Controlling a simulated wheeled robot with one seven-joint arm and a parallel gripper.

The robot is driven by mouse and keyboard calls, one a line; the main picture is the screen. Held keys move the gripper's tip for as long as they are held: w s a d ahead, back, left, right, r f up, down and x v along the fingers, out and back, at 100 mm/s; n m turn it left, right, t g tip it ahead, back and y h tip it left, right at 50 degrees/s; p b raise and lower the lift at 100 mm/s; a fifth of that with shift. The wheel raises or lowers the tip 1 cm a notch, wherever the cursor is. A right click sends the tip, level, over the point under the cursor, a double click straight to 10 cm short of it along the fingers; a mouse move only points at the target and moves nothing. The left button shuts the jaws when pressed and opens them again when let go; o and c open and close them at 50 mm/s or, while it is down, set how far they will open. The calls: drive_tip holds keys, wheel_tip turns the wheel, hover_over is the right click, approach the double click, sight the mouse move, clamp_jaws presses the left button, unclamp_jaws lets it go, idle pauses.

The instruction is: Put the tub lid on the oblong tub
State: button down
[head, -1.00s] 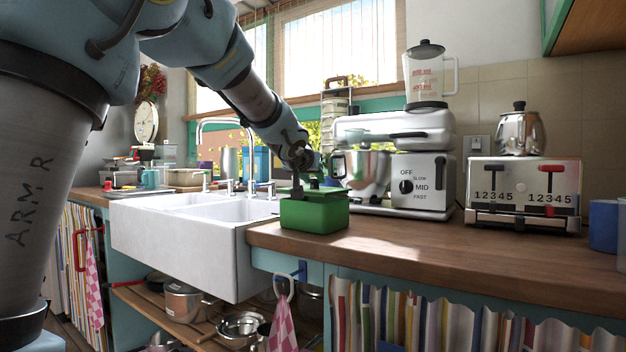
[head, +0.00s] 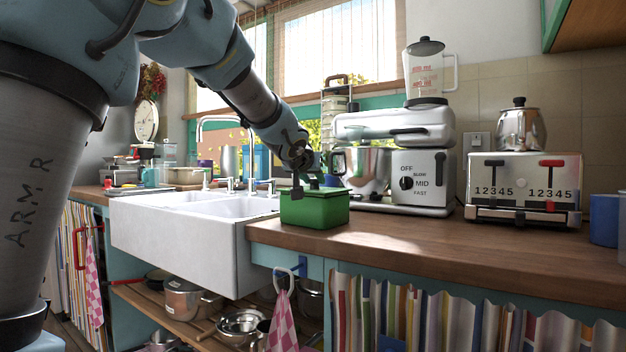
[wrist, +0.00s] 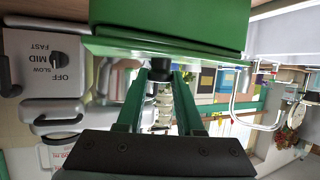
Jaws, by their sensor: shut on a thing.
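The green oblong tub (head: 314,212) stands on the wooden counter just right of the sink. The green tub lid (head: 322,190) is at the tub's top, level and lined up with the rim as far as I can see. My gripper (head: 308,181) is right above it. In the wrist view, which looks upside down, the tub (wrist: 170,22) fills the top and the lid (wrist: 205,53) shows as a brighter green band against it. My gripper (wrist: 160,76) is shut on the lid's dark knob (wrist: 160,68). Whether the lid is fully seated all round is hidden.
The white sink (head: 180,240) lies left of the tub. A stand mixer (head: 420,175) with a steel bowl (head: 365,172) is close behind and to the right. A toaster (head: 523,190) with a kettle stands further right. The counter in front (head: 420,250) is clear.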

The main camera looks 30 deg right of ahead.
drive_tip(key=shift+f+b, duration=0.45)
drive_tip(key=shift+c, duration=2.3)
unclamp_jaws()
drive_tip(key=b+v, duration=0.1)
drive_tip(key=v, duration=1)
drive_tip(key=shift+w, duration=0.1)
